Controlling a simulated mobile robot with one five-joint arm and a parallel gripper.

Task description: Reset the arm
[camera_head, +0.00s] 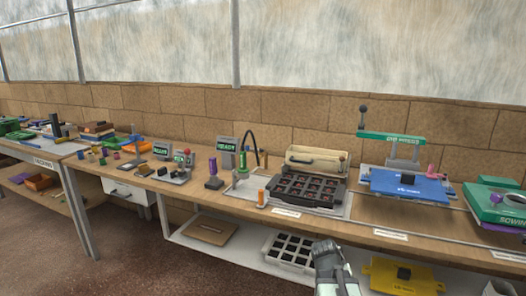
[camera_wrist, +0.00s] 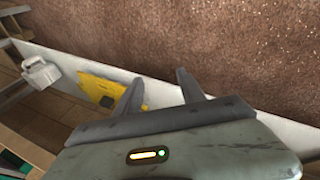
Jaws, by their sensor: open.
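My gripper (camera_wrist: 160,92) is open in the wrist view, its two dark fingers apart with nothing between them. The brown floor and the white edge of the lower shelf show beyond the fingertips. In the head view part of my arm shows at the bottom centre, in front of the bench; the fingers cannot be made out there.
A long wooden bench (camera_head: 130,182) holds a black tray (camera_head: 340,208) with several cells, a blue press plate (camera_head: 380,184) and a green machine (camera_head: 482,208). On the shelf below are a white tray (camera_head: 270,246) and a yellow plate (camera_head: 380,275). The floor (camera_head: 150,265) in front is clear.

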